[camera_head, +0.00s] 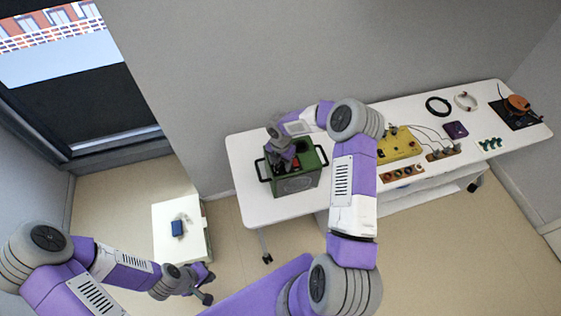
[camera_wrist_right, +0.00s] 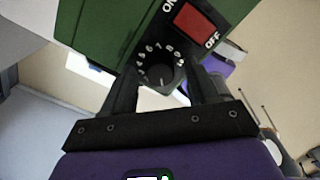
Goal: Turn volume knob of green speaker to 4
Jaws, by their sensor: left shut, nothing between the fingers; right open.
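The green speaker (camera_head: 297,183) stands on the white table, with black handles at its sides. In the right wrist view its green body (camera_wrist_right: 105,30) shows with a black panel. The black volume knob (camera_wrist_right: 162,78) has white numbers around it; its exact setting is too small to read surely. My right gripper (camera_head: 284,163) is over the speaker. In the right wrist view the right gripper (camera_wrist_right: 164,72) is open, with one finger on each side of the knob; contact cannot be told. My left gripper (camera_head: 208,286) is shut and empty, low and away from the table.
A red ON/OFF switch (camera_wrist_right: 193,18) sits beside the knob. On the white table (camera_head: 247,150), a yellow box (camera_head: 398,146), wooden knob strips (camera_head: 402,173), cables (camera_head: 438,106) and a black mat (camera_head: 507,115) lie to the right. A white cabinet (camera_head: 168,247) carries a blue item (camera_head: 177,228).

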